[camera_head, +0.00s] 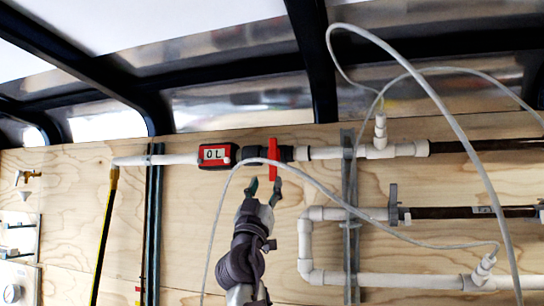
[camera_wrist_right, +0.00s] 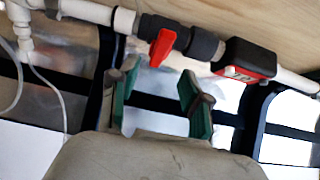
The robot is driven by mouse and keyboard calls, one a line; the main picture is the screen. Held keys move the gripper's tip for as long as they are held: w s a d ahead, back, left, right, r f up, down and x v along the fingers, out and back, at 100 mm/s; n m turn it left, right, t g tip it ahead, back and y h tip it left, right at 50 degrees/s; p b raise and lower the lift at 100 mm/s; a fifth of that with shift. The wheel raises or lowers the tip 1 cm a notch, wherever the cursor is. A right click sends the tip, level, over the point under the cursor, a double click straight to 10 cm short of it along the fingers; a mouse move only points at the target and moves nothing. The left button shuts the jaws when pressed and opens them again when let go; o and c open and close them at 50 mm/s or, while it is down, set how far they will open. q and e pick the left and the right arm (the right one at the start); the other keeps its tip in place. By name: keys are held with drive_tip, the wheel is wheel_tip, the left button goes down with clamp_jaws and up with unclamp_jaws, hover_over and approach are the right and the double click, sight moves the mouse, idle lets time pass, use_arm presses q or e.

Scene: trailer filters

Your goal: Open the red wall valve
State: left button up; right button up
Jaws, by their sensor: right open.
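The red wall valve handle (camera_head: 272,160) sits on a black fitting in the upper white pipe on the plywood wall. It stands upright, across the pipe, in the head view. In the right wrist view the red handle (camera_wrist_right: 162,48) shows beyond the fingertips, nearer the left finger. My right gripper (camera_head: 264,187) is just below the handle in the head view, with its green-padded fingers apart and empty. The open fingers also show in the right wrist view (camera_wrist_right: 158,82). No contact with the handle is visible. My left gripper is not in view.
A red flow meter (camera_head: 217,154) with a display sits left of the valve on the same pipe. A thin white hose (camera_head: 323,188) loops close to the valve and my right gripper. White pipes (camera_head: 375,281) and a metal strut (camera_head: 350,220) are to the right.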

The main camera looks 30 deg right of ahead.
sight(272, 164)
drive_tip(key=p+x, duration=0.4)
drive_tip(key=x, duration=0.4)
drive_tip(key=shift+d+r, duration=0.1)
drive_tip(key=shift+r, duration=0.2)
drive_tip(key=shift+w+d+r+p, duration=0.25)
drive_tip(key=shift+w+d+p, duration=0.1)
drive_tip(key=shift+w+p, duration=0.1)
drive_tip(key=shift+s, duration=0.1)
drive_tip(key=shift+c, duration=0.3)
clamp_jaws()
